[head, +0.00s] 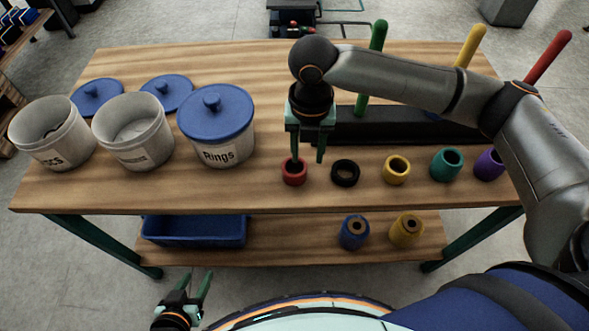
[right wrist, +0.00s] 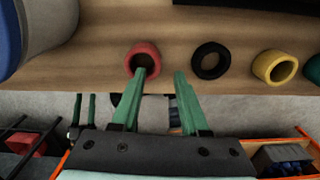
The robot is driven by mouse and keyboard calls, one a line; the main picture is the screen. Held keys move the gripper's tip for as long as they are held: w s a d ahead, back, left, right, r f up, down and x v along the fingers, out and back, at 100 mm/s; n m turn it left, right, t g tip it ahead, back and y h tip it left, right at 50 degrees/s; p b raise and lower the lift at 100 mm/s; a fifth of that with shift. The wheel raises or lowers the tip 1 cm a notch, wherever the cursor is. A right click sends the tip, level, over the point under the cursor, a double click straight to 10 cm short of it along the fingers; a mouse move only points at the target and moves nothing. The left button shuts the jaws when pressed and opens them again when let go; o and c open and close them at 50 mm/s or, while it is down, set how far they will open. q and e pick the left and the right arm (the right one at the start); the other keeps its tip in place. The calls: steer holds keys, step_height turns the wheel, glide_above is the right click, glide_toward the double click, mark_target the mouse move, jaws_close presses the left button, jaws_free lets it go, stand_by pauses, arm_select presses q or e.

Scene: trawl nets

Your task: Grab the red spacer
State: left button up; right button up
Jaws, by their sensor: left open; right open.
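The red spacer (head: 294,172), a short ring, stands on the wooden table near its front edge, at the left end of a row of spacers. My right gripper (head: 309,155) is open and points down at it, with one finger reaching to the spacer's opening. In the right wrist view the red spacer (right wrist: 143,60) is at the tip of the left finger, and that finger overlaps its lower rim; I cannot tell whether they touch. The right finger is over the gap beside it. My left gripper (head: 197,283) is open and empty, low in front of the table.
A black spacer (head: 345,172) stands close to the right, then yellow (head: 396,169), teal (head: 445,164) and purple ones. A white "Rings" tub (head: 222,153) with a blue lid stands to the left. A black rack (head: 387,130) with colored pegs stands behind.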

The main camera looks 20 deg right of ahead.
mark_target(306, 167)
step_height(306, 167, down, 5)
steer(key=shift+a+f+b, duration=0.1)
steer(key=shift+b, duration=0.25)
jaws_close()
stand_by(0.5)
